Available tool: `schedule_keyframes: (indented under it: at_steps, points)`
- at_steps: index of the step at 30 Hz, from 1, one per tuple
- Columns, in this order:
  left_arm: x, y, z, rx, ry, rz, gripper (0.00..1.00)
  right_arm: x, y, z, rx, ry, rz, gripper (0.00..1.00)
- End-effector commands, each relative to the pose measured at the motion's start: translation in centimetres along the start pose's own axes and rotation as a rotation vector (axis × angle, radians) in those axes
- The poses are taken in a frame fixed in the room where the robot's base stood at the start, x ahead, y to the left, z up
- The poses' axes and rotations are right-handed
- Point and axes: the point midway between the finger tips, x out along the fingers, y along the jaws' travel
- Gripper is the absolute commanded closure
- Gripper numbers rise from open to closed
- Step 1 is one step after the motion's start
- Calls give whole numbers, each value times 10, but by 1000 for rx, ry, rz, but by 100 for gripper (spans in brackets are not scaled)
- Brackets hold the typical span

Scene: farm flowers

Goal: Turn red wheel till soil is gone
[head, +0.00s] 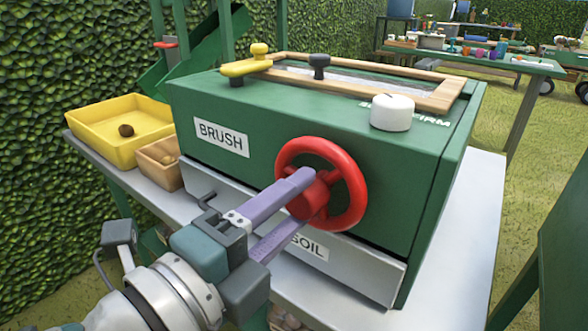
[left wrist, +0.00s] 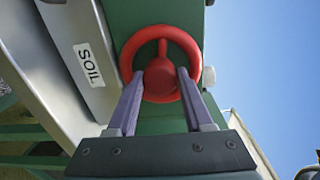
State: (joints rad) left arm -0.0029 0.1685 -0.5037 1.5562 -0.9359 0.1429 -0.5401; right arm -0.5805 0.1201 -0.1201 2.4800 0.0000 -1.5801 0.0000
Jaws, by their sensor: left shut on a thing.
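The red wheel (head: 351,179) is on the front face of a green box machine (head: 380,215) labelled BRUSH. My left gripper (head: 305,200) reaches in from the lower left, its purple fingers shut on the wheel's red hub. In the left wrist view the fingers stand on both sides of the hub of the red wheel (left wrist: 163,38). A grey drawer front labelled SOIL (head: 355,262) sits below the wheel and looks closed. Whether soil lies inside is hidden. My right gripper is not in view.
A yellow tray (head: 90,138) with a brown round thing and a small wooden box (head: 150,170) stand left of the machine. A yellow lever (head: 246,67), a black knob (head: 319,62) and a white knob (head: 391,113) are on top. A cluttered table stands behind at right.

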Motion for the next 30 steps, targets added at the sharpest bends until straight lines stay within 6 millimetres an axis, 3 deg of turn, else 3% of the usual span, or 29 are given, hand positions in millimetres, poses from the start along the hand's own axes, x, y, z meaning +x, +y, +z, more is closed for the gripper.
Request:
schedule_keyframes:
  at_steps: [18, 30]
  points:
    - [0, 1, -1, 570, -17, -3, 100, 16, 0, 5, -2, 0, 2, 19]
    - [0, 0, -1, 794, -25, -4, 100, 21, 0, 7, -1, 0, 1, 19]
